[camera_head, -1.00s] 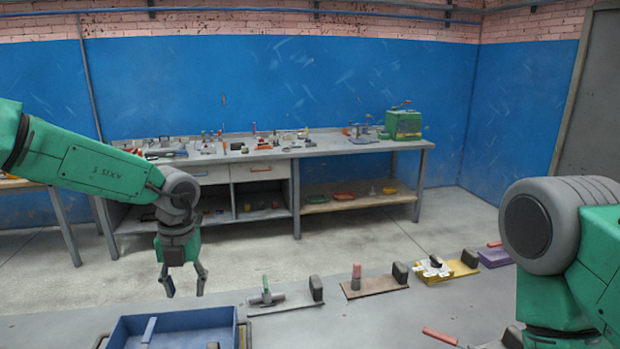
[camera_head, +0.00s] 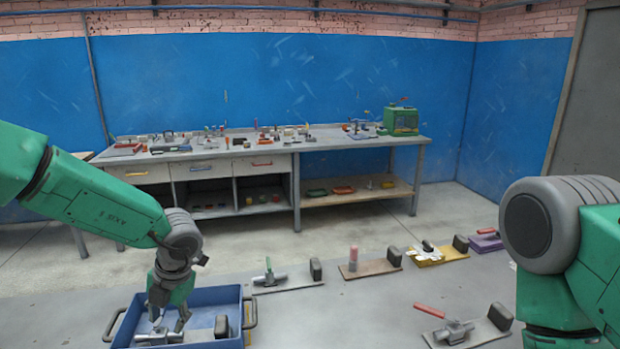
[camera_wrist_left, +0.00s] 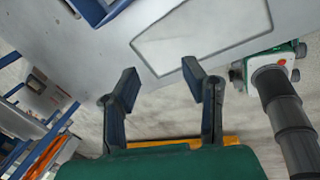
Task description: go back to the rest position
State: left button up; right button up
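My left gripper (camera_head: 168,325) hangs over the blue tray (camera_head: 250,292) at the lower left of the head view, its fingers partly in front of the tray's inside. In the left wrist view its two fingers (camera_wrist_left: 164,82) are spread apart, with nothing between them. I cannot tell from the head view whether the fingertips touch anything in the tray. My right arm (camera_head: 570,255) shows at the right edge of the head view, and its gripper is out of frame.
The tray holds grey parts and a black block (camera_head: 221,326). Another grey clamp board (camera_head: 468,331) lies near my right arm. A workbench (camera_head: 300,143) stands behind.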

pick_arm(q)
jog(key=s+a+f+m+t+y, duration=0.1)
jog(key=s+a+f+m+t, duration=0.3)
jog(key=s+f+m, duration=1.35)
jog(key=s+d+m+g+h, duration=0.3)
jog(key=s+m+g+h, duration=0.1)
jog(key=s+m, duration=1.45)
notch_tip(320, 180, down, 22)
jog(key=d+n+b, duration=0.1)
jog(key=b, duration=2.1)
jog(key=shift+w+d+r+n, duration=0.2)
jog(key=shift+w+d+n, duration=0.1)
pick_arm(e)
notch_tip(320, 180, down, 22)
jog(key=shift+s, duration=0.25)
pick_arm(q)
jog(key=shift+w, duration=0.1)
pick_arm(e)
jog(key=shift+r, duration=0.1)
